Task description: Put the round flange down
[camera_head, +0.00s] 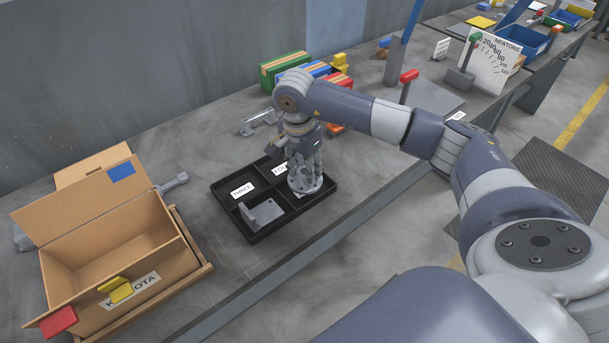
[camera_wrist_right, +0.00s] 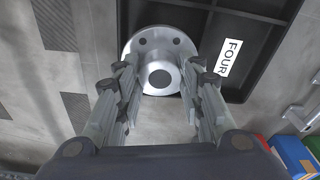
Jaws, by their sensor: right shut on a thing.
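The round flange (camera_head: 303,188) is a grey metal disc with bolt holes and a central hub. My right gripper (camera_head: 304,165) points down and is shut on its hub; the fingers also show on both sides of the hub in the wrist view (camera_wrist_right: 160,82). The flange is at the front right part of the black divided tray (camera_head: 262,236). I cannot tell whether it touches the tray floor. A grey angle bracket (camera_head: 262,213) lies in the tray's front left compartment. White labels mark compartments, one reading FOUR (camera_wrist_right: 230,58). My left gripper is not in view.
An open cardboard box (camera_head: 110,235) with red and yellow clips stands left of the tray. A grey metal part (camera_head: 257,121) and colored boxes (camera_head: 285,70) lie behind it. A red-topped post (camera_head: 408,78) stands to the right.

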